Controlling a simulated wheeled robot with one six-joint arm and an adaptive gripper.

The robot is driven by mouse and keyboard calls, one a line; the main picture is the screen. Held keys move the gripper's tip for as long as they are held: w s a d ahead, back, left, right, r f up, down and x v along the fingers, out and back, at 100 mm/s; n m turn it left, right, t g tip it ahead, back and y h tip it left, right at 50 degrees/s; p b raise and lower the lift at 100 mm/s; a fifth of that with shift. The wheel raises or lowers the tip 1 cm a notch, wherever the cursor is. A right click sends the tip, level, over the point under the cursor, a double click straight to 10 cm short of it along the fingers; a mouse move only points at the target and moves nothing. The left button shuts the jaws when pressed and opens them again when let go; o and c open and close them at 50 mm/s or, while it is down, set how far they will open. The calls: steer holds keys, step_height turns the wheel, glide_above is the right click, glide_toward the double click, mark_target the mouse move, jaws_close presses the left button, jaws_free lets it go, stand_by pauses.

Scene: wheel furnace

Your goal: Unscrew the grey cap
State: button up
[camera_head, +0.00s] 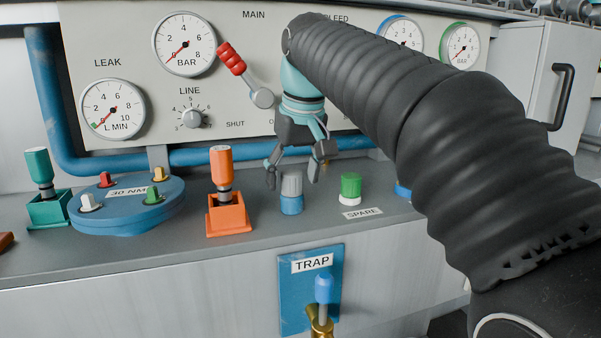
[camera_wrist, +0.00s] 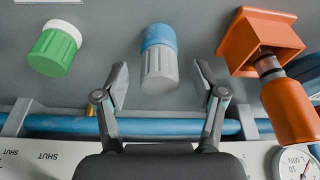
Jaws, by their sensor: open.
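The grey cap (camera_head: 291,184) is ribbed and sits upright on a blue base (camera_head: 291,204) on the grey bench. In the wrist view the grey cap (camera_wrist: 159,70) and its blue base (camera_wrist: 158,37) lie ahead, between the fingertips' lines. My gripper (camera_head: 293,177) points down over the cap, with a finger on each side. In the wrist view my gripper (camera_wrist: 160,75) is open, with clear gaps on both sides of the cap. No contact shows.
A green cap (camera_head: 350,186) on a white base stands right of the grey one. An orange holder (camera_head: 228,220) with an orange-handled tool (camera_head: 221,165) stands left. Behind run a blue pipe (camera_head: 205,157) and a gauge panel (camera_head: 255,50) with a red-handled lever (camera_head: 232,60).

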steer(key=v, duration=1.1)
steer(key=s+d+f+m+t, duration=0.1)
steer(key=s+d+f, duration=0.4)
steer(key=f, duration=0.6)
steer(key=s+d+f+m+h, duration=0.1)
steer(key=s+d+f+m, duration=0.1)
steer(key=s+d+f, duration=0.3)
steer(key=s+d+f+m+t+p, duration=0.1)
steer(key=s+d+f+m, duration=0.1)
steer(key=s+d+f, duration=0.3)
steer(key=s+f, duration=0.4)
steer(key=f, duration=0.7)
steer(key=shift+s+d+f+t, duration=0.3)
steer(key=shift+d+f, duration=0.05)
steer(key=shift+f, duration=0.05)
